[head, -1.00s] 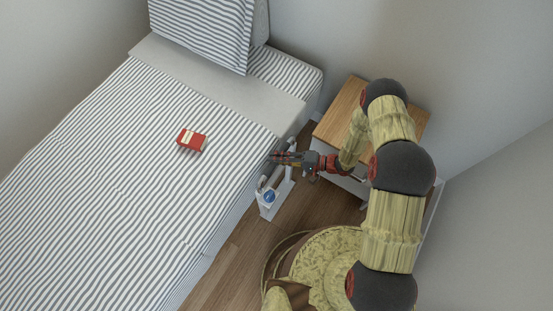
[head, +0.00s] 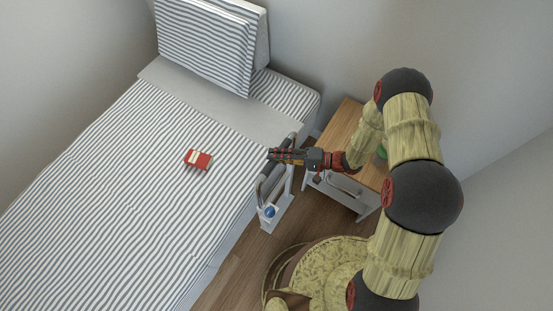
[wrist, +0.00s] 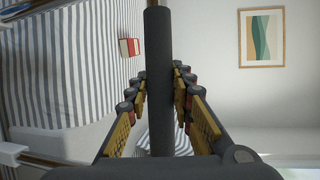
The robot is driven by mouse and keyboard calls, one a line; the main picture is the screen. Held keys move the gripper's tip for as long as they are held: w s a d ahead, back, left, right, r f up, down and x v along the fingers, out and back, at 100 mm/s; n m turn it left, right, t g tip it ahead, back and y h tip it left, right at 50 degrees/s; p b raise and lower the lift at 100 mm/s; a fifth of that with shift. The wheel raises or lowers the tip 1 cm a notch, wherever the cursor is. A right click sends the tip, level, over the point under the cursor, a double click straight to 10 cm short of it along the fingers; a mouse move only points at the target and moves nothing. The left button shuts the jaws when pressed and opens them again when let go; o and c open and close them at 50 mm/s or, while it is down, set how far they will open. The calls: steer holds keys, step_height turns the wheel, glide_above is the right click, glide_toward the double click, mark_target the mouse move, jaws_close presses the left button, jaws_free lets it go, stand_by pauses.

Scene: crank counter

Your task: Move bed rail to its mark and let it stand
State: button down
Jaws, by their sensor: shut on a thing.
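The bed rail (head: 264,191) is a dark bar on a pale frame along the right side of the striped bed (head: 120,180). A blue disc (head: 269,211) sits near its lower end. My gripper (head: 275,155) is shut on the bar. In the wrist view the dark bar (wrist: 158,70) runs upright between the fingers of my gripper (wrist: 160,85). My gripper hides part of the rail in the head view. I cannot make out a separate mark for the rail.
A wooden-topped nightstand (head: 342,120) with a drawer stands right of the rail, under my arm. A pillow (head: 205,40) leans at the bed's head. Wooden floor (head: 243,255) shows at the front.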

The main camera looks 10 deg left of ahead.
steer(key=shift+r, duration=0.25)
steer(key=c, duration=1.7)
jaws_free()
steer(key=shift+o, duration=0.8)
steer(key=shift+d, duration=0.15)
steer(key=d+r, duration=0.2)
steer(key=d, duration=0.9)
steer(key=shift+d, duration=0.3)
steer(key=shift+w, duration=0.1)
